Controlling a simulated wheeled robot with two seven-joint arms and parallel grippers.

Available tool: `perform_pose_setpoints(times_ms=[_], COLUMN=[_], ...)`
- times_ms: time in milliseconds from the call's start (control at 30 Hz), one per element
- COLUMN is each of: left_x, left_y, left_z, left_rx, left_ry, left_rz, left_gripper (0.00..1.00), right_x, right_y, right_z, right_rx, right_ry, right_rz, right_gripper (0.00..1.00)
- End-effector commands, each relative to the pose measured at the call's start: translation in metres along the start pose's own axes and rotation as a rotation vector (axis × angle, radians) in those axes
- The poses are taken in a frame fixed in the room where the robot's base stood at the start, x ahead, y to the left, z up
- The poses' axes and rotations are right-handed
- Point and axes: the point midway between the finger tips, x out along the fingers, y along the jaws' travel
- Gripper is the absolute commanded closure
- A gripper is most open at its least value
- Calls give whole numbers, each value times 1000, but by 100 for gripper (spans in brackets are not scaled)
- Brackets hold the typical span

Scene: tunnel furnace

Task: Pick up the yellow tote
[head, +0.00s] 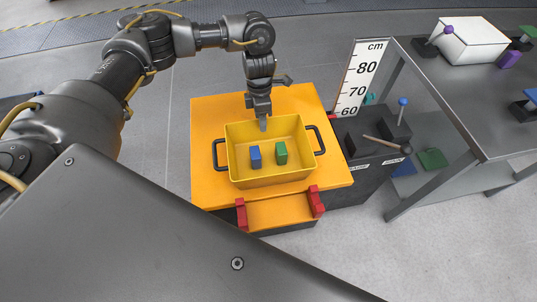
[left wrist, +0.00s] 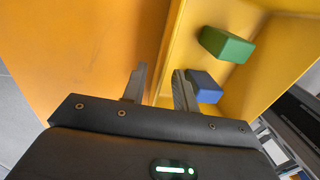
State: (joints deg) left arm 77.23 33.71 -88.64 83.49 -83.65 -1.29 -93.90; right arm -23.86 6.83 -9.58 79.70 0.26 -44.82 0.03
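The yellow tote (head: 240,172) stands upright on an orange tabletop, with a black handle on its left side (head: 218,155) and another on its right (head: 318,140). A blue block (head: 255,156) and a green block (head: 281,153) are inside it. My left gripper (head: 263,124) points down at the tote's far wall. In the left wrist view my left gripper (left wrist: 159,70) has its two fingers apart, with the tote's wall (left wrist: 172,45) running between them. One finger is outside and one inside. A gap shows beside the wall. My right gripper is not in view.
The orange table (head: 205,115) has bare surface around the tote, and red brackets (head: 316,200) at its front. A dark box with tools (head: 375,140) and a centimetre scale (head: 359,80) stand to the right. A grey metal table (head: 470,105) is further right.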

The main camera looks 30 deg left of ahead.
Motion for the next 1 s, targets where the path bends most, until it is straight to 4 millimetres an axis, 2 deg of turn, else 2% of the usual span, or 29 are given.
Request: perform_pose_setpoints(times_ms=[33, 133, 367, 600, 1000], left_x=[8, 14, 15, 15, 13], left_y=[0, 0, 0, 0, 0], left_z=[0, 0, 0, 0, 0], left_rx=[-1, -1, -1, -1, 0], left_ry=[0, 0, 0, 0, -2], left_rz=[-1, -1, 1, 1, 1], left_gripper=[71, 71, 71, 100, 100], right_x=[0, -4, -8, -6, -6], right_y=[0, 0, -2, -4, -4], right_z=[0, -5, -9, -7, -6], right_rx=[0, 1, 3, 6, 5], right_ry=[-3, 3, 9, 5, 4], right_rz=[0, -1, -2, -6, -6], right_gripper=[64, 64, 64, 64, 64])
